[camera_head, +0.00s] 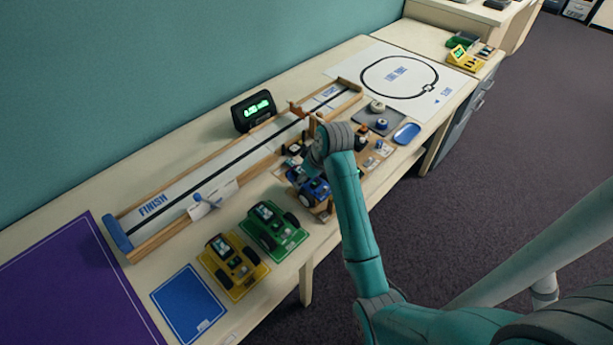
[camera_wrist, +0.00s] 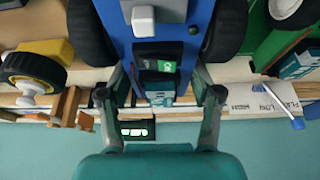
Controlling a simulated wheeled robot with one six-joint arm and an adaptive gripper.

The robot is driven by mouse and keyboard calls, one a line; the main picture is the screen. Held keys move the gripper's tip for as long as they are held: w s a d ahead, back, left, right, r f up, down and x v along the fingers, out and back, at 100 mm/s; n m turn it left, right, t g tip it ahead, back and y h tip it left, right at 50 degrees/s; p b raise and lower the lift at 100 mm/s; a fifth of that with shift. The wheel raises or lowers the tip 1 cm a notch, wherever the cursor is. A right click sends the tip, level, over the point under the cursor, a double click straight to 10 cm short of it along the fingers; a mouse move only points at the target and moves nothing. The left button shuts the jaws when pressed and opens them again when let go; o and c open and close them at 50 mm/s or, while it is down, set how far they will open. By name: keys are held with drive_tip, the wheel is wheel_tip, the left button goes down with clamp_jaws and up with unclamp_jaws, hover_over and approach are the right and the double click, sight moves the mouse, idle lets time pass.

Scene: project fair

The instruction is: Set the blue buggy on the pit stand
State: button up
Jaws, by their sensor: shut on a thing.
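The blue buggy (camera_head: 313,190), with dark wheels, is at the front of the table right of the green buggy. My gripper (camera_head: 307,170) is over it, reaching down. In the wrist view the blue buggy (camera_wrist: 172,22) fills the top middle, and the two fingers of my gripper (camera_wrist: 161,92) close on its sides. A low wooden piece (camera_head: 326,213) shows just under or beside the buggy; I cannot tell whether it is the pit stand or whether the buggy touches it. My arm hides part of this area.
The green buggy (camera_head: 268,229) and yellow buggy (camera_head: 235,263) stand left, near an empty blue mat (camera_head: 188,303). Behind runs the wood-sided track (camera_head: 165,207) with a timer (camera_head: 254,110). Small parts and a blue tray (camera_head: 407,133) lie right. The table's front edge is close.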

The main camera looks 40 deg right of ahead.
idle(0.6)
drive_tip(key=o, duration=1.1)
drive_tip(key=shift+c, duration=0.2)
drive_tip(key=v, duration=0.7)
drive_tip(key=shift+s+r, duration=0.1)
drive_tip(key=shift+r, duration=0.1)
